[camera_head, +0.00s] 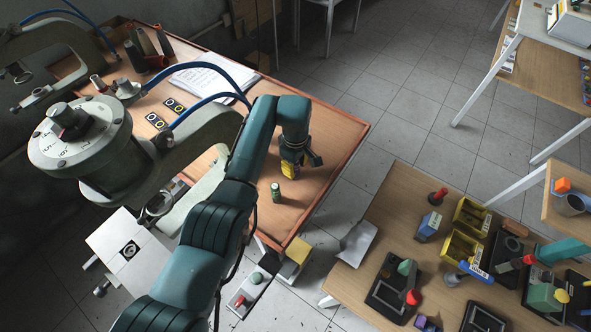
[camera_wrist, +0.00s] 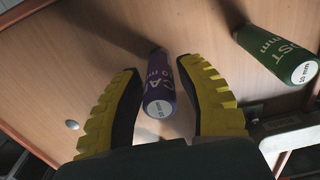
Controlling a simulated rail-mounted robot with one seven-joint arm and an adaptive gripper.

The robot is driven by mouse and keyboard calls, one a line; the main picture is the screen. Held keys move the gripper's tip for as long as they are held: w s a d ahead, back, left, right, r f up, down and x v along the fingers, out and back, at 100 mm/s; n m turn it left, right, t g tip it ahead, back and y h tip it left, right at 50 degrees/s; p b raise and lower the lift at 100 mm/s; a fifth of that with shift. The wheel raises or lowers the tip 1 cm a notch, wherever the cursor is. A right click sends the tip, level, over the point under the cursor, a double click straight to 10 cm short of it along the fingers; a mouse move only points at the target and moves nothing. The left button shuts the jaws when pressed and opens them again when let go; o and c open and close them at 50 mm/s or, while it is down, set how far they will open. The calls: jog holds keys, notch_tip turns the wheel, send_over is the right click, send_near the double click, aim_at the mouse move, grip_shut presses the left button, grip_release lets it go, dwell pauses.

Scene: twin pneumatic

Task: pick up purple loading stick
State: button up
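The purple loading stick (camera_wrist: 158,88) shows in the wrist view, with white lettering and a pale end marked in mm. It lies between the two yellow ribbed fingers of my gripper (camera_wrist: 160,70). The fingers are open, with a narrow gap on each side of the stick; I see no clear contact. In the head view my gripper (camera_head: 289,170) is low over the front right part of the wooden table (camera_head: 318,135). The purple stick cannot be made out there.
A green stick (camera_wrist: 280,55) stands close to the right of my gripper; it also shows in the head view (camera_head: 276,192). The grey press (camera_head: 80,140) with blue hoses stands left of my arm. Papers (camera_head: 212,78) lie farther back. A second table (camera_head: 400,205) with fixtures is at right.

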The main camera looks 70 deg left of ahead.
grip_shut()
notch_tip(320, 180, up, 10)
jog(key=shift+r+p, duration=0.1)
jog(key=shift+p, duration=0.55)
jog(key=shift+c, duration=1.6)
grip_release()
grip_shut()
